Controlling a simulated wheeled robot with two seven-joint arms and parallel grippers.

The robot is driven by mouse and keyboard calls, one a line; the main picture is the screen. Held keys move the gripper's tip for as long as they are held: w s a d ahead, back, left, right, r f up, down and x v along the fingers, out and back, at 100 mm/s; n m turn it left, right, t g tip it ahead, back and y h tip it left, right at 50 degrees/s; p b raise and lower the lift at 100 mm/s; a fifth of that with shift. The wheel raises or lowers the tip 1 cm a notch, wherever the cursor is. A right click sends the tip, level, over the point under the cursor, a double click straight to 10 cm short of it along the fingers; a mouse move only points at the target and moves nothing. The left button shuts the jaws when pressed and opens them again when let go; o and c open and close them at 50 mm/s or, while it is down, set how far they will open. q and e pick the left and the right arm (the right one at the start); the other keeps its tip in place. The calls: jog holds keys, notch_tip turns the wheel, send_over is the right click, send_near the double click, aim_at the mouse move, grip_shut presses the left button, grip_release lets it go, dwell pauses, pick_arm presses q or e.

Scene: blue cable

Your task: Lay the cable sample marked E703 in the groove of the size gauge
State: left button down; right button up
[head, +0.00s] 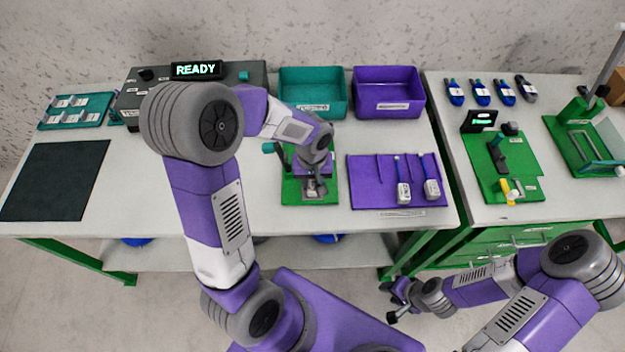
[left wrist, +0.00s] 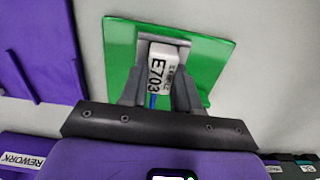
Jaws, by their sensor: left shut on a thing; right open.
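The cable sample marked E703 (left wrist: 160,72) has a white tag with black print, and a short bit of blue cable (left wrist: 152,101) shows below it. My left gripper (head: 316,187) is shut on this sample, with a grey finger on each side of the tag. It is over a green-based fixture (head: 293,192) that looks like the size gauge, whose green plate (left wrist: 120,50) and grey block also show in the left wrist view. The groove is hidden, and I cannot tell whether the sample touches it. My right gripper (head: 392,303) is open and empty, low in front of the tables.
A purple rack (head: 365,195) right of the fixture holds two white-tagged samples (head: 404,192). Teal (head: 313,112) and purple (head: 388,118) bins stand behind. A dark mat (head: 55,180) lies at left. Another green device (head: 520,170) stands on the right table.

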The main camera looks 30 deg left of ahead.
pick_arm(q)
jog(key=shift+f, duration=0.15)
jog(key=c, duration=0.7)
grip_release()
jog(key=shift+c, duration=0.2)
jog(key=shift+r+p, duration=3.15)
jog(key=shift+r, duration=0.9)
